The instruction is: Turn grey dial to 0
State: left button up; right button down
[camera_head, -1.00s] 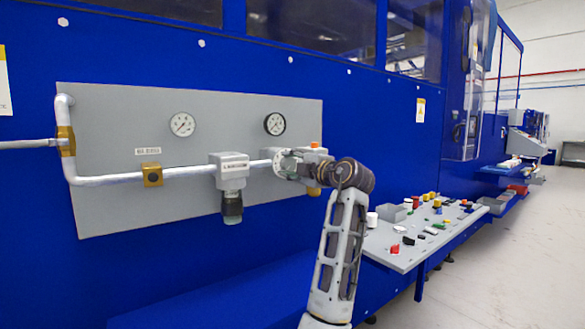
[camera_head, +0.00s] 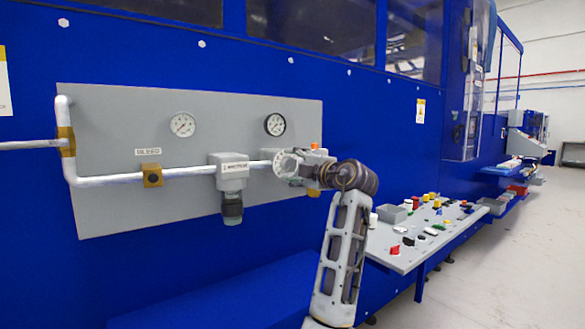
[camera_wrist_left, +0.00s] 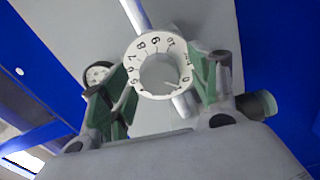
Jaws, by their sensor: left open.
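The grey dial (camera_wrist_left: 159,75) shows in the left wrist view as a round grey face inside a white ring with black numbers (camera_wrist_left: 150,43). The 0 is at the ring's right side; I cannot tell clearly which number the dial points to. In the head view the white ring (camera_head: 284,164) is on the pipe, right of the grey regulator (camera_head: 231,175). My left gripper (camera_head: 306,173) is open in front of it. In the left wrist view its green-padded fingers (camera_wrist_left: 164,82) stand on either side of the ring; contact cannot be told. My right gripper is not in view.
Two round gauges (camera_head: 182,124) (camera_head: 275,124) are on the grey panel (camera_head: 110,110) above the pipe. An orange knob (camera_head: 315,146) is just above my gripper. A sloped console (camera_head: 400,257) with several buttons stands to the right of my arm.

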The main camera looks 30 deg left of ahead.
pick_arm(q)
jog(key=v, duration=1.1)
dwell(0.5)
pick_arm(e)
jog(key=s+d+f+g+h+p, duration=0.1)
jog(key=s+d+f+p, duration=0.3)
jog(key=p, duration=0.5)
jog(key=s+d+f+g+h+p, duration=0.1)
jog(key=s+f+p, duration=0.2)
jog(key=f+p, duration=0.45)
pick_arm(q)
notch_tip(320, 180, up, 34)
jog(key=p, duration=1.7)
jog(key=shift+p, duration=0.3)
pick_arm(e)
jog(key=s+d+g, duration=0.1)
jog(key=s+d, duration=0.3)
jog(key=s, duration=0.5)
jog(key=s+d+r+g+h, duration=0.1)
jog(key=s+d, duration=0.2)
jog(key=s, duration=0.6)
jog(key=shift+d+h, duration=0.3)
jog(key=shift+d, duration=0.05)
